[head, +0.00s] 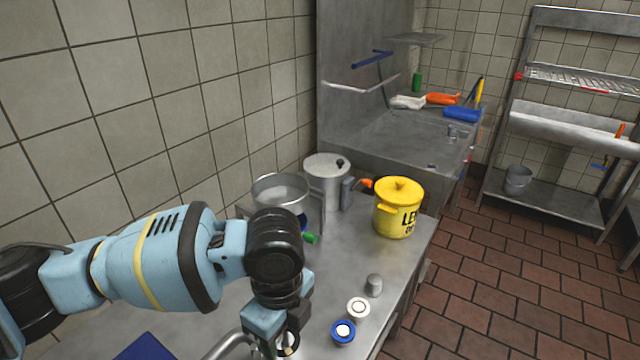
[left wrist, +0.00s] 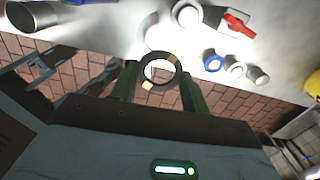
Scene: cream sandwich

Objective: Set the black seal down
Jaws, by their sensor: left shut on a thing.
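The black seal (left wrist: 158,70) is a dark ring with an open middle and a small pale patch on its lower left edge. My left gripper (left wrist: 160,82) is shut on it, with one finger on each side of the ring. In the wrist view the floor tiles show through the hole. In the head view my left gripper (head: 277,335) points down over the near part of the steel table (head: 335,265); I cannot make out the seal clearly there. My right gripper is not in view.
Right of my gripper stand a blue-rimmed round part (head: 343,331), a white one (head: 358,308) and a grey cylinder (head: 374,285). Farther back are a yellow pot (head: 398,208) and two metal pots. A red-handled part (left wrist: 238,25) shows in the wrist view.

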